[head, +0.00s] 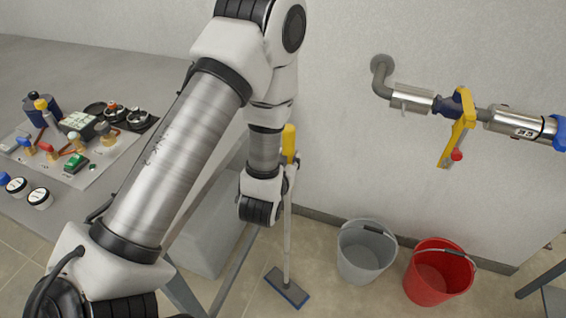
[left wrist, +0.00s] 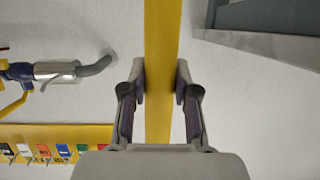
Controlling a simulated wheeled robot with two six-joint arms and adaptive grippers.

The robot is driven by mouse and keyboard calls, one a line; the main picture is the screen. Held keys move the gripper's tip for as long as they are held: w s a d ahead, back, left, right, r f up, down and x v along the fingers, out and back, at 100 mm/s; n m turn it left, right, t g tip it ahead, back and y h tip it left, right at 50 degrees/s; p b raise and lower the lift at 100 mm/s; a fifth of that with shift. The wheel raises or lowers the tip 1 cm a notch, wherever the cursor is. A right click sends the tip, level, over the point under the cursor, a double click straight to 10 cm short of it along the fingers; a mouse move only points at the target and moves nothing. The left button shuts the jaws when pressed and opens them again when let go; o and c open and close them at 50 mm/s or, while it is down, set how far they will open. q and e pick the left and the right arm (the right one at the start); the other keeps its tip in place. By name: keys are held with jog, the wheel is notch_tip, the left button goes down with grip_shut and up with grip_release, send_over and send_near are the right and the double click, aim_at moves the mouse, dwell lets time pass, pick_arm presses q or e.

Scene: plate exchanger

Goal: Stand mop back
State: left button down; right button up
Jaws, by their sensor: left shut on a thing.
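The mop stands near upright in the head view, with a yellow grip (head: 289,140), a pale pole (head: 287,225) and a blue-edged flat head (head: 287,288) at the floor. I cannot tell whether the head touches the floor. My left gripper (head: 291,172) is shut on the mop's upper handle, mostly hidden behind my own wrist. In the left wrist view the yellow handle (left wrist: 161,30) runs between the two fingers of my left gripper (left wrist: 160,82). My right gripper is not in view.
A grey bucket (head: 365,250) and a red bucket (head: 438,272) stand right of the mop by the wall. A pipe with a yellow-handled valve (head: 458,120) is above them. A bench (head: 60,215) with small parts is at left. Coloured tags hang on a yellow board (left wrist: 90,132).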

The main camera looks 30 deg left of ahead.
pick_arm(q)
jog(key=f, duration=0.1)
jog(key=a+f, duration=0.2)
jog(key=shift+w+f, duration=0.3)
jog(key=shift+w, duration=0.1)
jog(key=shift+f, duration=0.1)
jog(key=c, duration=0.9)
grip_release()
